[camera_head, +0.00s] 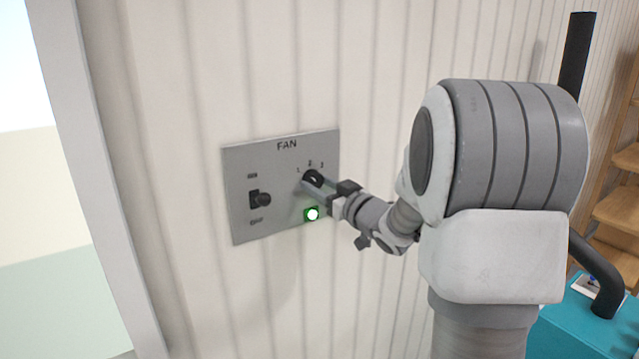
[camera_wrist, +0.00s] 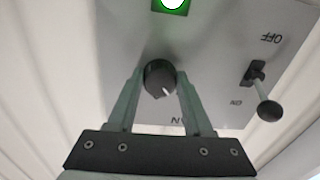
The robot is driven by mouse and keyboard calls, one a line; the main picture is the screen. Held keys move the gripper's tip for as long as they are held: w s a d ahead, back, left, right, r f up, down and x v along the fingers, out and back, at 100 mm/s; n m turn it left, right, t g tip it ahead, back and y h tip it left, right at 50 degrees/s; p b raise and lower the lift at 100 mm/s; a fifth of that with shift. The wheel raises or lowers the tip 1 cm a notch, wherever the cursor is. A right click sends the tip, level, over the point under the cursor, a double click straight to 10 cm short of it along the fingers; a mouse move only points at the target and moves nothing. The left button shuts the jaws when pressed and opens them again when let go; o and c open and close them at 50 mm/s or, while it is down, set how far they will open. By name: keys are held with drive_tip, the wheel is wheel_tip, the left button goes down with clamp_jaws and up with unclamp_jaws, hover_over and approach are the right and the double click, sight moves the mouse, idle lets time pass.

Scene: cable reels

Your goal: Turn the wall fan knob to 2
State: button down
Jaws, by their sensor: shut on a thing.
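The fan panel (camera_head: 240,225) is a grey plate on the wall, marked FAN, with 1, 2 and 3 around a dark round knob (camera_head: 312,177). In the wrist view the panel appears upside down, with the knob (camera_wrist: 158,76) between the fingers. My gripper (camera_head: 309,186) is shut on the knob, one finger on each side. The knob's white pointer line points down and slightly right in the wrist view, towards the FAN lettering. The numbers are hidden there, and I cannot tell exactly which one it meets.
A dark toggle lever (camera_head: 262,199) sticks out at the panel's left, between ON and OFF labels. A green lamp (camera_head: 312,214) is lit below the knob. A pale frame edge (camera_head: 95,170) stands at the left. Wooden shelves (camera_head: 617,210) and a teal surface (camera_head: 570,330) are at the right.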

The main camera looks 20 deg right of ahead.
drive_tip(key=m+p, duration=0.2)
drive_tip(key=m, duration=0.2)
drive_tip(key=shift+r, duration=0.1)
drive_tip(key=shift+a+m+p, duration=0.1)
drive_tip(key=shift+m+p, duration=0.65)
drive_tip(key=shift+m, duration=1.35)
drive_tip(key=shift+c, duration=1.5)
unclamp_jaws()
drive_tip(key=b+v, duration=0.1)
drive_tip(key=v, duration=1.6)
drive_tip(key=shift+s+f+b, duration=0.25)
drive_tip(key=shift+f+b, duration=0.05)
drive_tip(key=shift+b, duration=0.1)
